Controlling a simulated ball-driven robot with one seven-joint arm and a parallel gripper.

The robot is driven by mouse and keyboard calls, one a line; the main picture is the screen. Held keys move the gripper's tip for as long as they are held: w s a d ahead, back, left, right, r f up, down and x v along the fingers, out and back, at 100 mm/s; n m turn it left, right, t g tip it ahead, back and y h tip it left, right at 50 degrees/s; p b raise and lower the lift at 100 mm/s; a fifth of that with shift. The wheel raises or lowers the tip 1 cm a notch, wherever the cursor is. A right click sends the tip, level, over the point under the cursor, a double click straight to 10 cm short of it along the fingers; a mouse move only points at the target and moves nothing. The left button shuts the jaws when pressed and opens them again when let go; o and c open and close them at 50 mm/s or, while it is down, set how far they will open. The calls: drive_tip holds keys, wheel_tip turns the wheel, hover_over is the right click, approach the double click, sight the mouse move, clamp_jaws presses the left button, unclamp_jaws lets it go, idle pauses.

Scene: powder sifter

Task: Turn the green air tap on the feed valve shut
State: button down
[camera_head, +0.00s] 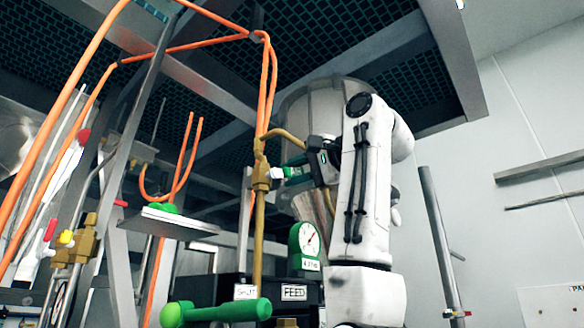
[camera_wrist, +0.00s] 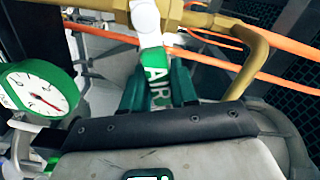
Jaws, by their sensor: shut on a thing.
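The air tap (camera_wrist: 155,66) has a white and green lever marked "AIR" in the wrist view. It hangs from a brass fitting at the top of that view. My gripper (camera_wrist: 160,92) has its green fingers on both sides of the lever and is shut on it; the fingers hide the lever's lower end. In the head view my gripper (camera_head: 294,170) reaches left to the tap beside the brass valve body (camera_head: 261,173) on the upright pipe. The lever's exact angle is hard to tell there.
A green-rimmed gauge (camera_head: 306,242) sits just below my gripper, and shows at left in the wrist view (camera_wrist: 38,92). Orange hoses (camera_head: 264,90) run close by. A large green handle (camera_head: 215,312) is in the foreground.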

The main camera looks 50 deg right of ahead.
drive_tip(key=shift+d+f+m, duration=0.15)
drive_tip(key=shift+f+m, duration=0.45)
drive_tip(key=shift+m, duration=0.45)
drive_tip(key=shift+d+f+m, duration=0.15)
drive_tip(key=shift+f+m, duration=0.4)
drive_tip(key=shift+m, duration=0.5)
drive_tip(key=shift+b, duration=0.3)
drive_tip(key=c, duration=1)
unclamp_jaws()
drive_tip(key=shift+o, duration=0.2)
drive_tip(key=s+b, duration=0.3)
drive_tip(key=s, duration=0.7)
drive_tip(key=shift+s+d+b, duration=0.15)
drive_tip(key=shift+s+b, duration=0.15)
drive_tip(key=shift+s, duration=0.1)
